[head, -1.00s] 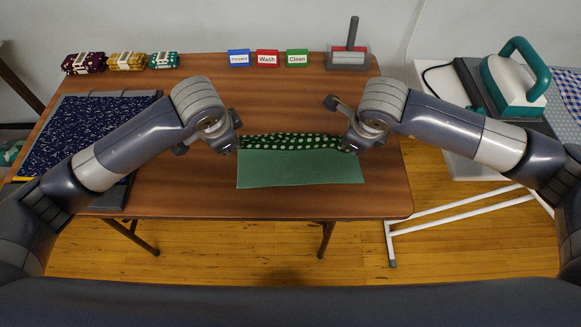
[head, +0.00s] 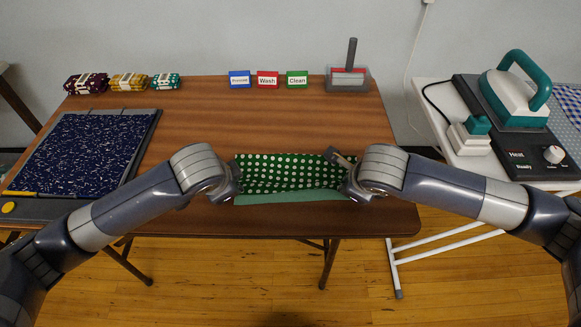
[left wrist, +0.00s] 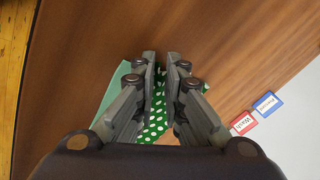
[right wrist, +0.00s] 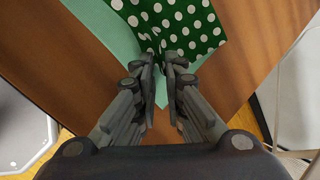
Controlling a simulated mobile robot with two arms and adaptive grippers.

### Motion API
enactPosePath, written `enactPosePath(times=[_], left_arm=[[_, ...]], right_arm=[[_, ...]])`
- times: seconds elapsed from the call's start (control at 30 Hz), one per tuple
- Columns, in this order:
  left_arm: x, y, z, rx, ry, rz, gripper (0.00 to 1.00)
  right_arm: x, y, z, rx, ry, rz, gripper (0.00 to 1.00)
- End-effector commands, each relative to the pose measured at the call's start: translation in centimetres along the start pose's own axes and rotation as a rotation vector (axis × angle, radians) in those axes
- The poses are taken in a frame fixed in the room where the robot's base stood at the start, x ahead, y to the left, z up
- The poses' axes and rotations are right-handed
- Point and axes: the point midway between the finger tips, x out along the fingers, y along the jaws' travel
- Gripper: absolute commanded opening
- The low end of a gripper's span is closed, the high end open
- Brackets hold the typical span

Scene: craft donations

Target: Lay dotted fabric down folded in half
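The dotted fabric (head: 288,173) lies on the wooden table near its front edge, folded over itself. Its green side with white dots faces up, and a narrow plain light-green strip shows along the front. My left gripper (head: 236,184) is shut on the dotted layer at its left front corner. My right gripper (head: 347,186) is shut on that layer at its right front corner. In the left wrist view the dotted cloth (left wrist: 157,128) shows beside and between the fingers. In the right wrist view the dotted cloth (right wrist: 185,18) runs up to the fingertips, with plain green beside it.
A navy fabric (head: 75,152) lies on a grey board at the left. Rolled fabric bundles (head: 128,82), small label signs (head: 267,80) and a grey-handled tool (head: 349,77) line the back. A teal iron (head: 517,87) stands on a side table at right. The table's middle is clear.

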Motion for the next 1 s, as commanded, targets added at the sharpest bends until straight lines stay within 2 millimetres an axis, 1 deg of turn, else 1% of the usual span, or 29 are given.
enactPosePath(times=[0.03, 0.07, 0.1, 0.47, 0.57, 0.7, 1.0], left_arm=[[0.0, 0.0, 0.0, 0.0, -0.001, 0.0, 0.28], [0.0, 0.0, 0.0, 0.0, -0.001, 0.0, 0.35], [0.0, 0.0, 0.0, 0.0, -0.001, 0.0, 0.37], [-0.2, 0.0, 0.0, 0.001, -0.001, 0.002, 0.37], [-1.4, -0.1, -0.1, 0.001, 0.002, 0.001, 0.37], [-3.7, -0.3, -0.3, 0.002, 0.004, 0.0, 0.37], [-8.4, 0.4, 0.2, 0.002, 0.003, -0.001, 0.37]], right_arm=[[0.0, 0.0, 0.0, 0.0, 0.001, 0.0, 0.28], [0.0, 0.0, 0.0, 0.0, 0.001, 0.0, 0.35], [0.0, 0.0, 0.0, 0.0, 0.001, 0.001, 0.37], [-0.2, 0.0, 0.0, 0.0, 0.001, 0.002, 0.37], [-1.4, -0.1, 0.1, -0.001, -0.001, 0.002, 0.37], [-3.7, -0.3, 0.2, -0.002, -0.002, 0.0, 0.37], [-8.4, 0.4, -0.2, -0.002, -0.002, -0.001, 0.37]])
